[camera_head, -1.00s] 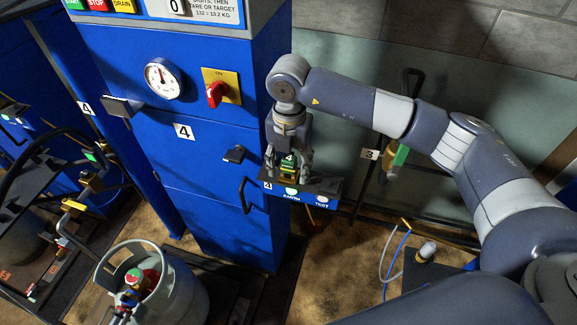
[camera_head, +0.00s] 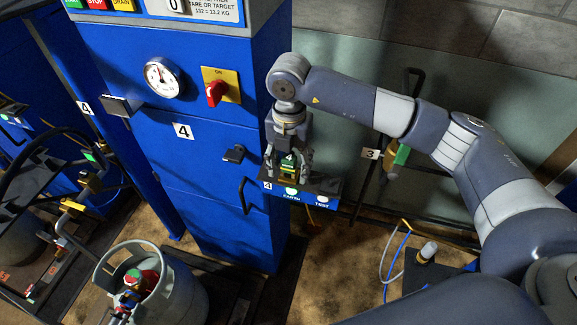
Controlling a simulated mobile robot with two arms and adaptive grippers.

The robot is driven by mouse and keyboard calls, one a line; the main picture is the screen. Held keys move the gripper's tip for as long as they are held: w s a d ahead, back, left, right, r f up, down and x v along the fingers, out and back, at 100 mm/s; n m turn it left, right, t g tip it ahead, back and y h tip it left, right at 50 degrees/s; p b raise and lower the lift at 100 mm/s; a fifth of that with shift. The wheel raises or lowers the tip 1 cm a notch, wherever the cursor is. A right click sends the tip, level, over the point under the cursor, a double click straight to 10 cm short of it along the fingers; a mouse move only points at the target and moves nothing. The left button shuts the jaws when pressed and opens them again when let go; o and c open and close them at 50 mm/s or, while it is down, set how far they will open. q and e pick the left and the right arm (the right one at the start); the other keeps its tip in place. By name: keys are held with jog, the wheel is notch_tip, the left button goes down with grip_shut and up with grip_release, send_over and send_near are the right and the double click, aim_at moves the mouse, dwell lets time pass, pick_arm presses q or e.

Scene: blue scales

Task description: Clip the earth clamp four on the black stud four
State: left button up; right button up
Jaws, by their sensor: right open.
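The earth clamp four (camera_head: 289,170) has a green body with a 4 label and yellowish metal. It sits on a small dark shelf (camera_head: 325,186) marked 4, EARTH and TEST, on the side of the blue scale cabinet. My right gripper (camera_head: 288,172) points down over it, open, with one finger on each side of the clamp. I cannot tell whether the fingers touch it. I cannot make out the black stud four with certainty. My left gripper is not in view.
A grey gas cylinder (camera_head: 182,298) with a red and green valve top stands at the lower left. The cabinet front has a gauge (camera_head: 163,78), a red switch (camera_head: 215,93) and a protruding handle (camera_head: 246,196). A green part (camera_head: 402,155) hangs by a 3 label at right.

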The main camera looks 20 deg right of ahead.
aim_at(289, 157)
grip_shut()
jog(key=shift+r, duration=0.1)
jog(key=shift+r, duration=0.1)
jog(key=shift+r+p, duration=1.6)
jog(key=shift+r, duration=1.25)
